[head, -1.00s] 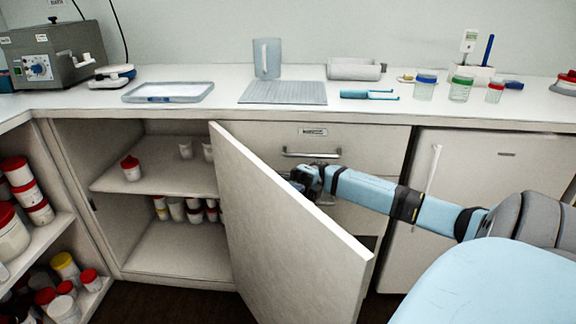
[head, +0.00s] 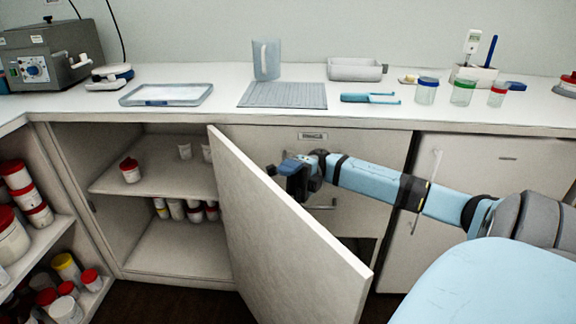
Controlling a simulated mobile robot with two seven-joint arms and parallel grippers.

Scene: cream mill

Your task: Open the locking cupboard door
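The cupboard door (head: 285,235) stands swung wide open toward me, its free edge at the lower right. Behind it the cupboard interior (head: 165,180) shows two levels with white jars, some with red lids. My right gripper (head: 283,167) is beside the top edge of the door, on its right side, in front of the drawers. Its fingers are partly hidden by the door and too small to tell if they are open or shut. No lock or handle of the door is visible. My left gripper is not in view.
The drawer front (head: 345,160) lies behind my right arm, and a white cabinet door (head: 465,200) is to its right. Open shelves with jars (head: 40,215) stand at the left. The counter (head: 220,105) above holds a jug (head: 266,60), a tray (head: 166,94) and several small jars.

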